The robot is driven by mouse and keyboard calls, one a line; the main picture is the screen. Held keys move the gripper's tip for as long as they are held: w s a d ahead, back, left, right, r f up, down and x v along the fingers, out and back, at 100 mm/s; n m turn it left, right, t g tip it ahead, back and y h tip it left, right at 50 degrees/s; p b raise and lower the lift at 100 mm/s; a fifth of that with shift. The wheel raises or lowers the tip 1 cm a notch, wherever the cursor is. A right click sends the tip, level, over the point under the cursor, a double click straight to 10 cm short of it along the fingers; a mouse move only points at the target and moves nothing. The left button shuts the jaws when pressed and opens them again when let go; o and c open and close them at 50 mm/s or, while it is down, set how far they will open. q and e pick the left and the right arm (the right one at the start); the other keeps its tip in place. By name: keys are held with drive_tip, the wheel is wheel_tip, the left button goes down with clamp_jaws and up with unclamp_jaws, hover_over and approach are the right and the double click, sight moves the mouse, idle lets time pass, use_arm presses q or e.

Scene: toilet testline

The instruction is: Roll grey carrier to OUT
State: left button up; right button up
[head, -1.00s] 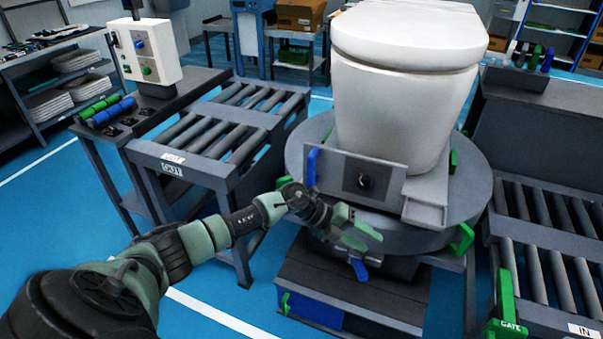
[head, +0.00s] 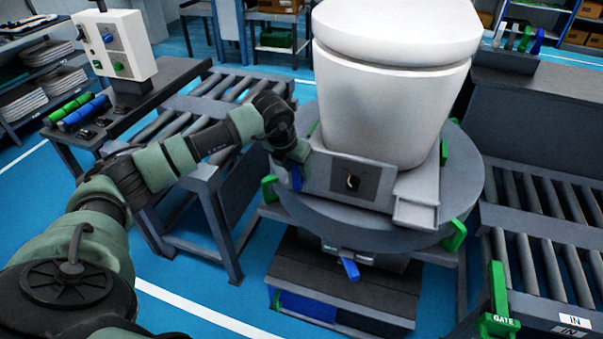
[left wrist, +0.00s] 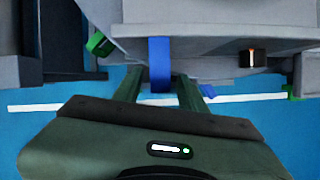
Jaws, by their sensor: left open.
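The grey carrier (head: 325,172) sits on the round turntable (head: 390,230) and bears a white toilet (head: 385,100). Its front panel has a dark square with a small knob. A blue handle (head: 297,178) stands at the carrier's left front corner. My left gripper (head: 293,160) is at this handle. In the left wrist view, the open fingers (left wrist: 160,88) lie left and right of the blue handle (left wrist: 160,62); whether they touch it I cannot tell. The OUT roller conveyor (head: 195,105) is left of the turntable, its label hidden behind my arm. My right gripper is not in view.
Green handles (head: 453,236) stick out from the turntable's rim, and a blue lever (head: 349,268) is below it. The IN conveyor (head: 540,260) with a green GATE lever (head: 497,300) is at right. A control box (head: 115,45) stands at left.

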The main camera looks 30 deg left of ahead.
sight(298, 177)
use_arm(q)
drive_tip(key=x, duration=0.4)
drive_tip(key=shift+s+a+f+p, duration=0.1)
drive_tip(key=shift+s+p, duration=0.1)
drive_tip(key=shift+p, duration=0.15)
drive_tip(key=shift+w+f, duration=0.2)
drive_tip(key=shift+f, duration=0.15)
drive_tip(key=shift+s+r, duration=0.1)
clamp_jaws()
idle(0.7)
